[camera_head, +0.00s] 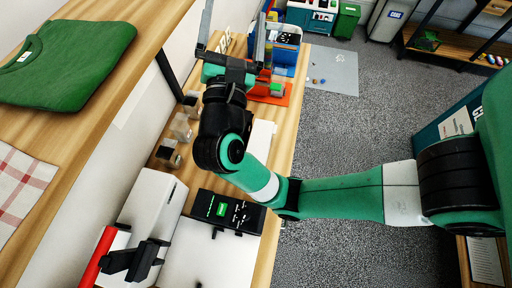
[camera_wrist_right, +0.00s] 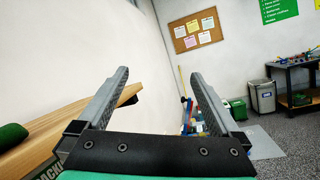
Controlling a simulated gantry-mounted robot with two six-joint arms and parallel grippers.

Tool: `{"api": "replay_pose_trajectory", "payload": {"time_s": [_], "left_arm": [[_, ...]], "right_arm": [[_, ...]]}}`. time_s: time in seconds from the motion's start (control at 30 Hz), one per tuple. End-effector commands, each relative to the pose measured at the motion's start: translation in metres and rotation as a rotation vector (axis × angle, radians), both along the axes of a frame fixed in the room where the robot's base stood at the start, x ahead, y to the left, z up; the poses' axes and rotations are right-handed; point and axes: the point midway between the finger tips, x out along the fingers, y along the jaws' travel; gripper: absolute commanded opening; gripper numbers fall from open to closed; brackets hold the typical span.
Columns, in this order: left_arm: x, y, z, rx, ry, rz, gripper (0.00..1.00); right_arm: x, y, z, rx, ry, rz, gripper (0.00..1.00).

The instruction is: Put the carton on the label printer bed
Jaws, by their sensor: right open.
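My right gripper (camera_head: 232,28) is raised over the far part of the wooden bench in the head view. Its fingers are spread wide with nothing between them; the right wrist view also shows the empty gap of the right gripper (camera_wrist_right: 157,78). A machine with a black panel and a green display (camera_head: 222,209), likely the label printer, stands at the near end of the bench. A pale flat surface (camera_head: 207,258) lies in front of its panel. I cannot make out a carton for certain. My left gripper is not in view.
Clear containers (camera_head: 181,127) stand along the wall side of the bench. A white item (camera_head: 262,138) lies partly behind my arm. An orange tray (camera_head: 274,94) and blue bin (camera_head: 286,52) are farther back. A shelf with a green shirt (camera_head: 68,62) overhangs at left.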

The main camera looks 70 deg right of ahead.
Motion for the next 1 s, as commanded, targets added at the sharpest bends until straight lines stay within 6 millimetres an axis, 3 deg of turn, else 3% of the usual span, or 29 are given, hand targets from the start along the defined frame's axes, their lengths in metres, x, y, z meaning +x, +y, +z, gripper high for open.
{"api": "replay_pose_trajectory", "payload": {"time_s": [0.03, 0.1, 0.2, 0.3, 0.4, 0.57, 0.73, 1.0], "left_arm": [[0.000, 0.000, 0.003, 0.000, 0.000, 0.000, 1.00], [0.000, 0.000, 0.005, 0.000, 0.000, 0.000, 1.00], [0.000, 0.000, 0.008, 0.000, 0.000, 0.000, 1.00], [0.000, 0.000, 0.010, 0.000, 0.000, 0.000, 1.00], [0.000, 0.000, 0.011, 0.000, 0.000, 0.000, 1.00], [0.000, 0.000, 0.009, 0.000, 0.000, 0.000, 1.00], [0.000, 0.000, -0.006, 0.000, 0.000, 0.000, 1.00], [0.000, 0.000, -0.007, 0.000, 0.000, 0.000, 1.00]], "right_arm": [[0.017, -0.003, -0.063, 0.196, 0.057, 0.056, 1.00], [0.025, 0.006, -0.154, 0.467, 0.154, 0.092, 1.00], [0.007, 0.033, -0.262, 0.761, 0.336, 0.069, 1.00], [-0.026, 0.058, -0.329, 0.929, 0.501, 0.019, 1.00], [-0.049, 0.071, -0.361, 1.003, 0.598, -0.017, 1.00], [-0.056, 0.074, -0.371, 1.024, 0.624, -0.027, 1.00], [-0.054, 0.055, -0.391, 1.022, 0.623, -0.030, 1.00], [-0.050, 0.029, -0.414, 1.021, 0.622, -0.026, 1.00]]}}
